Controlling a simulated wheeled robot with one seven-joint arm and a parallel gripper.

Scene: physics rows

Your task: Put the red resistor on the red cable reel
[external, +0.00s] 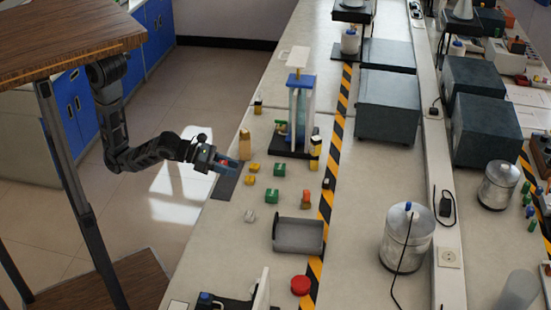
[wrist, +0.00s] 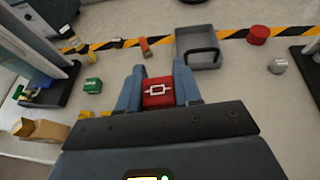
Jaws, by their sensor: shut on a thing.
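The red resistor (wrist: 158,93) is a small red block with a white resistor symbol on its face. In the wrist view it sits between the two blue-grey fingers of my gripper (wrist: 158,86), which are shut on it. In the external view my gripper (external: 226,165) is over the left edge of the bench, above a dark patch; the resistor is hard to make out there. The red cable reel (external: 300,285) is a short round red cylinder on the bench, well toward the front from my gripper. It also shows in the wrist view (wrist: 258,35), at the upper right, apart from the resistor.
A grey tray (external: 298,237) lies between my gripper and the reel. Several yellow and green blocks (external: 272,196), an orange piece (external: 306,199) and a grey block (external: 249,216) lie nearby. A tall blue-and-white stand (external: 300,115) rises behind.

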